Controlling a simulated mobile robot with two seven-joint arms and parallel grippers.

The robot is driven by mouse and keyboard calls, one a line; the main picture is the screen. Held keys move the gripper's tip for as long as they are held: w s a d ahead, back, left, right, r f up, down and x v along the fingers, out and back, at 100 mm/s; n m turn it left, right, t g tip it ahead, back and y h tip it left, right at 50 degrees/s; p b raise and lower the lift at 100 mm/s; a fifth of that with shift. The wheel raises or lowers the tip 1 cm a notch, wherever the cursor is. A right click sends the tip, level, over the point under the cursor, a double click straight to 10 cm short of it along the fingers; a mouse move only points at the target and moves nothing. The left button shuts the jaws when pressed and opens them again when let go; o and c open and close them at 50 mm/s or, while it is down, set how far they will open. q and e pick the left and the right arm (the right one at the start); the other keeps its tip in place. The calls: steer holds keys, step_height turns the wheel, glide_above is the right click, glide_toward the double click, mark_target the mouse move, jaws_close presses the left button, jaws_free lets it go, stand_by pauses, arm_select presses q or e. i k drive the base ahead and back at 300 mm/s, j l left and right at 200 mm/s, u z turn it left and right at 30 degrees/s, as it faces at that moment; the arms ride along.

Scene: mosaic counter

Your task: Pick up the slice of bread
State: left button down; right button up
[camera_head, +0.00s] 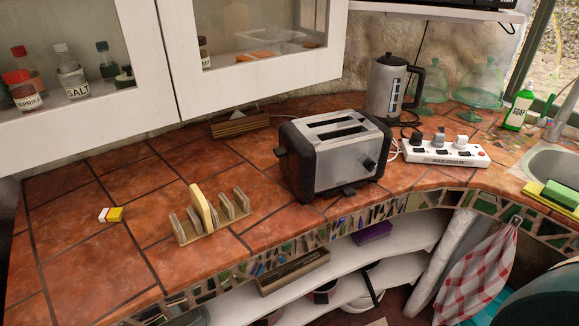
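A pale yellow slice of bread (203,207) stands on edge in a slotted toast rack (233,224) on the tiled counter, left of the middle of the head view. Its lower part is hidden between the rack's upright dividers. No other slice shows in the rack. Neither of my grippers is in the head view.
A black and silver toaster (335,158) stands right of the rack, with a white power strip (446,152) and a kettle (388,88) beyond. A small yellow and white box (110,215) lies to the left. Glass-door cabinets (90,115) overhang the counter's back. The left counter is mostly clear.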

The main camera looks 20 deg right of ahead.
mark_target(201, 209)
steer(key=i+l, duration=0.1)
steer(key=l, duration=1.75)
steer(key=i+u, duration=0.05)
steer(key=i, duration=0.05)
